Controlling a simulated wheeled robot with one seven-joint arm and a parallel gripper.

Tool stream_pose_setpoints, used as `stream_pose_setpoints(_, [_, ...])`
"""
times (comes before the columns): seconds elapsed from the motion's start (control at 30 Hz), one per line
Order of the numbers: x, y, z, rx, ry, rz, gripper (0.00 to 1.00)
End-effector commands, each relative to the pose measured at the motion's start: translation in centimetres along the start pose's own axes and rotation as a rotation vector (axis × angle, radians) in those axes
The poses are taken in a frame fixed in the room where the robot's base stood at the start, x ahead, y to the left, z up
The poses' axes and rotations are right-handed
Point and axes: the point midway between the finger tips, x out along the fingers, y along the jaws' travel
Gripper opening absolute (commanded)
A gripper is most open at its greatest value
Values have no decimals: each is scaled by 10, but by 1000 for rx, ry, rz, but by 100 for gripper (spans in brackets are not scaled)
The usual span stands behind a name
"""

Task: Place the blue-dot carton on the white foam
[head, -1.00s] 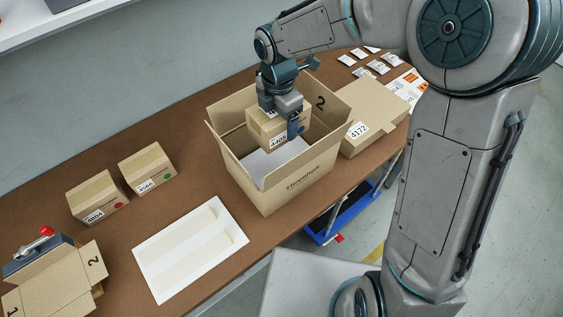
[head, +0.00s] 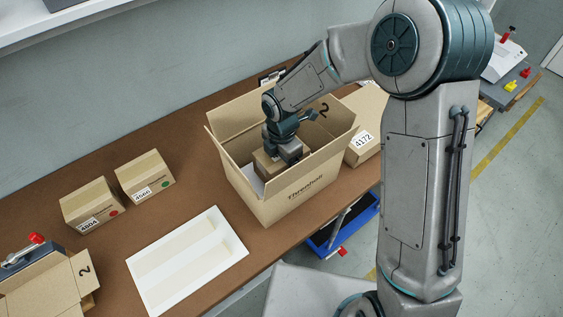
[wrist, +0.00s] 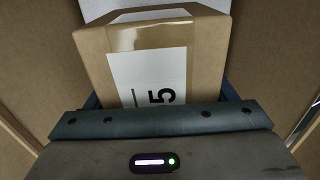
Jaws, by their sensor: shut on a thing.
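My gripper (head: 283,158) is shut on a small brown carton (head: 266,163) and holds it down inside a large open box (head: 285,202). The carton also shows in the wrist view (wrist: 205,55), with clear tape and a white label ending in 5. No blue dot shows on its visible faces. A white foam sheet (head: 252,180) shows inside the box, partly hidden by the carton and the box wall. White also shows beyond the carton in the wrist view (wrist: 110,8). Whether the carton touches the foam cannot be told.
Two cartons, one with a red dot (head: 92,206) and one with a green dot (head: 145,176), stand at left. A white panel (head: 187,258) lies in front of them. Carton 4172 (head: 362,146) is right of the box. The box's raised flaps and walls surround my gripper.

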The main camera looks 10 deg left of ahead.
Motion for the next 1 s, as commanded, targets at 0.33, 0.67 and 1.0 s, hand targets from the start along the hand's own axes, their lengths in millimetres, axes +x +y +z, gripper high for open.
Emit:
stream_pose_setpoints(0.33, [13, 0, 0, 0, -1, 2, 41])
stream_pose_setpoints(0.67, [16, 0, 0, -1, 0, 0, 99])
stream_pose_setpoints(1.0, [-2, 1, 0, 1, -1, 4, 99])
